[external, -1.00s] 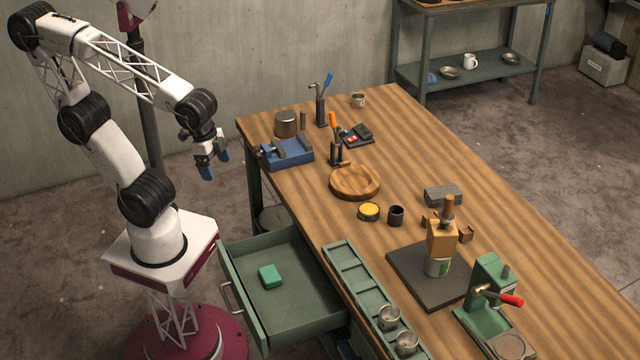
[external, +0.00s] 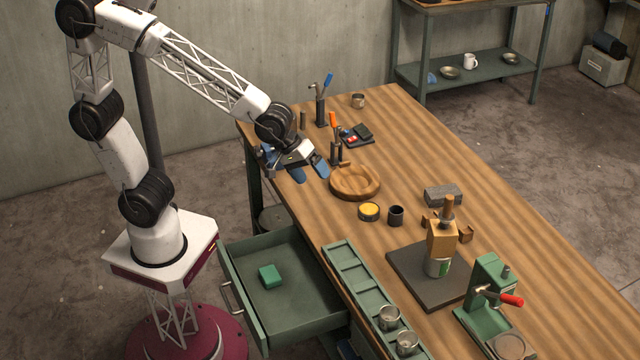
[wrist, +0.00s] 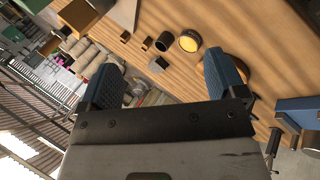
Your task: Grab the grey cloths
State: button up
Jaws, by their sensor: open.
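A grey, low, block-shaped thing (external: 443,195) lies on the workbench right of the black cup. It looks like a folded stack, but I cannot tell for sure that it is the grey cloths. In the wrist view a small grey thing (wrist: 157,63) shows between the fingers, possibly the same one. My gripper (external: 309,170) is open and empty, its blue fingers pointing down above the bench's left side, left of the round wooden dish (external: 355,183). In the wrist view its fingers (wrist: 163,84) stand wide apart.
A yellow tin (external: 369,211) and the black cup (external: 396,215) stand between my gripper and the grey thing. A wooden press (external: 442,238) on a dark mat stands in front of it. An open green drawer (external: 300,310) holds a green block.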

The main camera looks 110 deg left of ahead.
jog(key=w+a+f+n+t+y, duration=0.1)
jog(key=w+a+f+n+t, duration=0.15)
jog(key=w+a+n, duration=0.6)
jog(key=n+t+y, duration=0.2)
jog(key=n+y, duration=0.4)
jog(key=n, duration=1.2)
send_near(435, 192)
jog(key=x, duration=0.3)
jog(key=shift+w, duration=0.2)
jog(key=shift+x, duration=1.3)
jog(key=shift+w+a+f, duration=0.1)
jog(key=shift+x, duration=2.45)
